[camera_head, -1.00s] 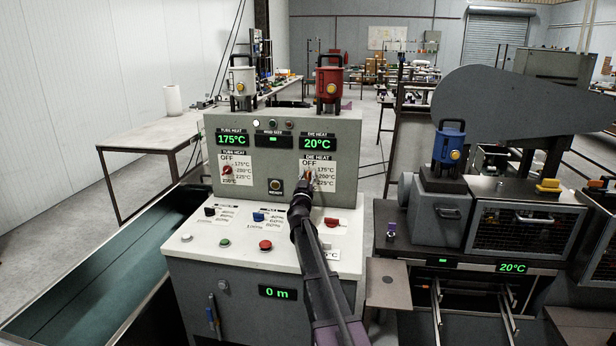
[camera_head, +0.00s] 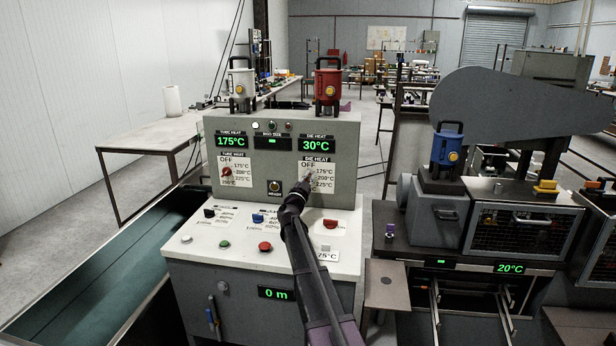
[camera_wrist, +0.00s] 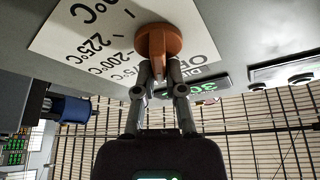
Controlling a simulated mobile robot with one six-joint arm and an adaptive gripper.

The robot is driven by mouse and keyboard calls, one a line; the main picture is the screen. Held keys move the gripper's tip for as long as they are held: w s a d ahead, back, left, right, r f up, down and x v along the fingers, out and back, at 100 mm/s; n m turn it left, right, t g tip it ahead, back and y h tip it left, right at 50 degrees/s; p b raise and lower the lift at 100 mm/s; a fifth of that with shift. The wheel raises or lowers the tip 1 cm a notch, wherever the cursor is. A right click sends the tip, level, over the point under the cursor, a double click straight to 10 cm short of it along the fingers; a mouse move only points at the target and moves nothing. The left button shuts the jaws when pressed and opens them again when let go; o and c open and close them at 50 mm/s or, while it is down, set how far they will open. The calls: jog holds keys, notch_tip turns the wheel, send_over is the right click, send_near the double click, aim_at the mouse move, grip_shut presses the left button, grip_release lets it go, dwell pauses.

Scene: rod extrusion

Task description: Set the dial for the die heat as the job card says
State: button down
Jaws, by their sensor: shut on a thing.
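The die heat dial sits on the right of the control box, under its display (camera_head: 317,145), which reads 30°C. In the wrist view the dial is an orange-red knob (camera_wrist: 158,42) beside a white scale (camera_wrist: 85,35) marked OFF, 175, 200 and 225°C. My gripper (camera_head: 305,184) is shut on this knob, and its fingers (camera_wrist: 161,80) show in the wrist view. In the head view my gripper hides the knob and part of its scale. I cannot tell which mark the knob points at. A white card (camera_head: 327,256) on the desk shows "75°C", its left part hidden by my arm.
The tube heat dial (camera_head: 227,172) is to the left, under a display reading 175°C. Several coloured switches and buttons, such as a red switch (camera_head: 330,224), stand on the sloping desk (camera_head: 200,250). The extruder machine (camera_head: 520,230) stands to the right.

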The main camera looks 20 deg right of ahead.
jog(key=shift+w+f+m+g+h+p, duration=0.15)
jog(key=shift+m+g+h+p, duration=0.2)
jog(key=shift+m+g, duration=0.85)
jog(key=shift+m+t, duration=0.4)
jog(key=shift+m, duration=0.1)
jog(key=c, duration=0.7)
grip_release()
jog(key=shift+c, duration=0.2)
jog(key=shift+w+f, duration=0.1)
jog(key=shift+f, duration=0.05)
jog(key=shift+d, duration=0.1)
